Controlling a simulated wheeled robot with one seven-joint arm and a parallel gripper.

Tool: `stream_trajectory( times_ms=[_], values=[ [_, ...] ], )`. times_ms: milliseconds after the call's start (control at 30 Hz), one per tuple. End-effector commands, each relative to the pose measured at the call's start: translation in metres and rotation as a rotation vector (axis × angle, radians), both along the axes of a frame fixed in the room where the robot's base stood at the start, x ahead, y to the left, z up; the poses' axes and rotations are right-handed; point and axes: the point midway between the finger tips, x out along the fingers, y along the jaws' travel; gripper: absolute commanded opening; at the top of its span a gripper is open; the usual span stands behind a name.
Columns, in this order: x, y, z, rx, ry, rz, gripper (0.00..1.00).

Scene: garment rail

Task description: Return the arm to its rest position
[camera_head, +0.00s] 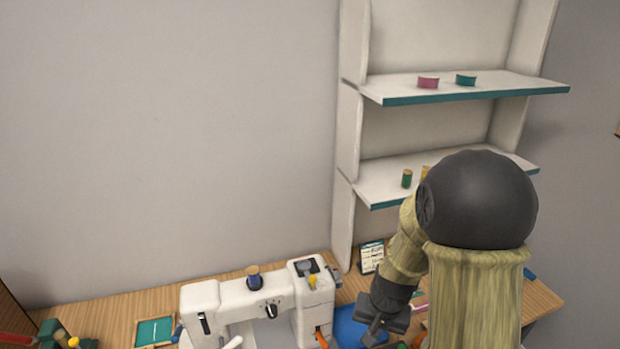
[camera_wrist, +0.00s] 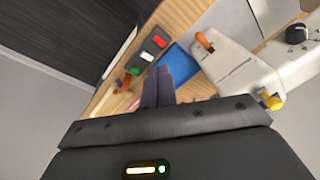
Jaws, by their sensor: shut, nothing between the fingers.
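My arm stands in the right part of the head view, with its black elbow joint high and the forearm reaching down toward the table. My gripper (camera_head: 380,325) is low in the head view, just right of the white sewing machine (camera_head: 252,303). In the wrist view my gripper (camera_wrist: 157,78) shows its two dark fingers together, with nothing between them. The fingers point toward the wooden table (camera_wrist: 185,15) beside a blue mat (camera_wrist: 178,58). My arm hides part of the table and the lower shelf in the head view.
A white shelf unit (camera_head: 348,130) with teal edges stands behind my arm, with small spools on it. A small card stand (camera_head: 371,257) is close behind the gripper. The wrist view shows a dark tray (camera_wrist: 150,48) with coloured pieces. The wall area at left is clear.

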Motion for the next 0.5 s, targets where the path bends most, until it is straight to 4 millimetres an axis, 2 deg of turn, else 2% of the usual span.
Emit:
stream_trajectory(
  times_ms=[33,233,400,500],
  values=[
    [-0.009,-0.001,0.015,-0.007,-0.019,0.034,0.00],
    [-0.048,-0.005,0.056,-0.053,-0.073,0.179,0.00],
    [-0.076,-0.009,0.076,-0.096,-0.105,0.271,0.00],
    [-0.083,-0.010,0.079,-0.107,-0.111,0.293,0.00]
  ],
)
